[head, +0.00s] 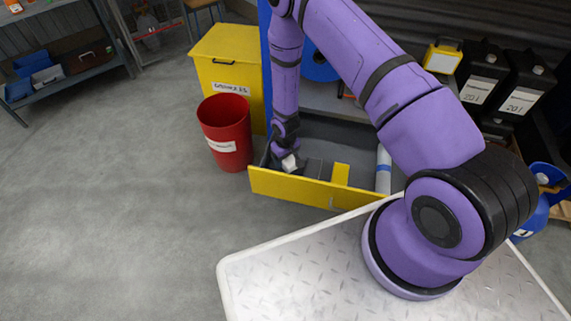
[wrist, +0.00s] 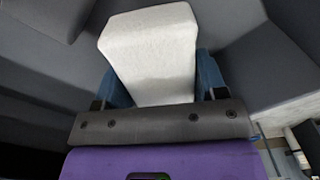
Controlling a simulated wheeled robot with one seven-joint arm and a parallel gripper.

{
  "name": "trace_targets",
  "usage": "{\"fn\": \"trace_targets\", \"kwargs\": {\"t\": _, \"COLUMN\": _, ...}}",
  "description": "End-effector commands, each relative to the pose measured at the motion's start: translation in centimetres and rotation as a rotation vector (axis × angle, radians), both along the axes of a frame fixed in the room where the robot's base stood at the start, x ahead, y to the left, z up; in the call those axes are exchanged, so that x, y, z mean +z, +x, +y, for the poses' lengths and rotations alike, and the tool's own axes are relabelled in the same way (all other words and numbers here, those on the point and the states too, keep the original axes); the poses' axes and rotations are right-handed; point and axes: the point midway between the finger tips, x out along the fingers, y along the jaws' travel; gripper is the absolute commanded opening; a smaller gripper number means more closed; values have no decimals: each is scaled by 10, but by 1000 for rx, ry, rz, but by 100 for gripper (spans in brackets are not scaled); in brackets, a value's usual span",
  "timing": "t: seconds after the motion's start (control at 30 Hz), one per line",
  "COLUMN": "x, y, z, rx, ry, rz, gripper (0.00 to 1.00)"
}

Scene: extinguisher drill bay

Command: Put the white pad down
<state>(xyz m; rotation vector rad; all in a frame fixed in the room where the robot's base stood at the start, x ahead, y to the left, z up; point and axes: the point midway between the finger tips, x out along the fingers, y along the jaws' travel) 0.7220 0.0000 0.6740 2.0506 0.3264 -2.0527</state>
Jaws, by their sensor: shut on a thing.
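The white pad (head: 289,163) is a small pale block in the head view. It fills the upper middle of the wrist view (wrist: 150,45), a white tapered-looking slab between two blue fingers. My gripper (head: 288,157) is shut on it, pointing down at the left end of an open drawer with a yellow front (head: 300,190). The pad is inside or just above the drawer, near its left wall. I cannot tell whether it touches the drawer floor. Grey surfaces surround the pad in the wrist view.
The drawer also holds grey blocks, a yellow piece (head: 341,174) and a white roll with a blue band (head: 383,172). A red bin (head: 226,133) and a yellow box (head: 228,60) stand to the left. Black canisters (head: 520,85) sit on the right. Open floor lies left.

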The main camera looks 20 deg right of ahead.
Motion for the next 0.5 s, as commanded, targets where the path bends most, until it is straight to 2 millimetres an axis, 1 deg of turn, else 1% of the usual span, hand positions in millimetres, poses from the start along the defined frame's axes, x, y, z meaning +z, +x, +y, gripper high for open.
{"fn": "trace_targets", "kwargs": {"t": 0.17, "x": -11, "y": 0, "z": 0, "rx": 0, "ry": 0, "rz": 0, "gripper": 31}}
{"fn": "trace_targets", "kwargs": {"t": 0.3, "x": -30, "y": 0, "z": 0, "rx": -1, "ry": 0, "rz": 1, "gripper": 31}}
{"fn": "trace_targets", "kwargs": {"t": 0.4, "x": -40, "y": 0, "z": 0, "rx": -1, "ry": 0, "rz": 1, "gripper": 31}}
{"fn": "trace_targets", "kwargs": {"t": 0.5, "x": -41, "y": 0, "z": 0, "rx": -1, "ry": 0, "rz": -1, "gripper": 31}}
